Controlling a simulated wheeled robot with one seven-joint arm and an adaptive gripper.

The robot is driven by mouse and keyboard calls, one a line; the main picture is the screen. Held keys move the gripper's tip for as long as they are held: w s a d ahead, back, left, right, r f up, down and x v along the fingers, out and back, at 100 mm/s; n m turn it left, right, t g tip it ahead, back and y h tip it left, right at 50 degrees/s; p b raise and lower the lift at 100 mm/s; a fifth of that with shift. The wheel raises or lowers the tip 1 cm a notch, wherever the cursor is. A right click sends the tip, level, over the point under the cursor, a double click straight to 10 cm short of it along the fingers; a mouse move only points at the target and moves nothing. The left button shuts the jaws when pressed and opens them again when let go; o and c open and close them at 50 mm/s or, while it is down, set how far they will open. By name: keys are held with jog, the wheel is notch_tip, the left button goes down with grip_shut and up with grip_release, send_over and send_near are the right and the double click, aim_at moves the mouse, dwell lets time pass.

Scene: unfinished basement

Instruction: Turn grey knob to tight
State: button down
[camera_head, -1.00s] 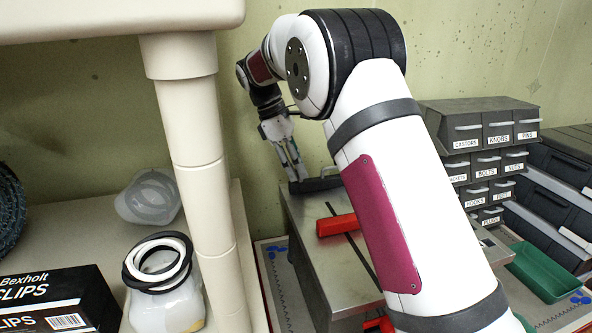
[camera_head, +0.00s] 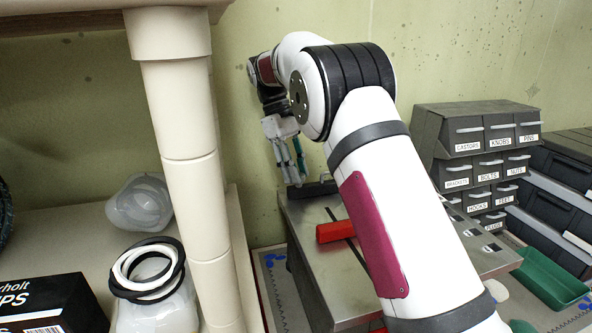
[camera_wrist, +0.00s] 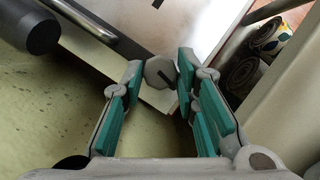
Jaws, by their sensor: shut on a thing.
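The grey knob (camera_wrist: 160,72) is a faceted disc with a dark line on its face, at the corner of the grey metal box in the wrist view. In the head view my gripper (camera_head: 293,180) points down at the far left corner of the metal box (camera_head: 325,285), by the wall. The knob cannot be made out there. No readable "tight" mark shows.
A dark bar (camera_wrist: 95,22) runs along the box near the knob. A red handle (camera_head: 336,231) lies on the box top. A beige shelf post (camera_head: 190,170) stands left; labelled drawers (camera_head: 475,160) stand right. The green wall is close behind.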

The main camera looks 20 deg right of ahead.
dwell(0.3)
jog(key=c, duration=1.3)
grip_release()
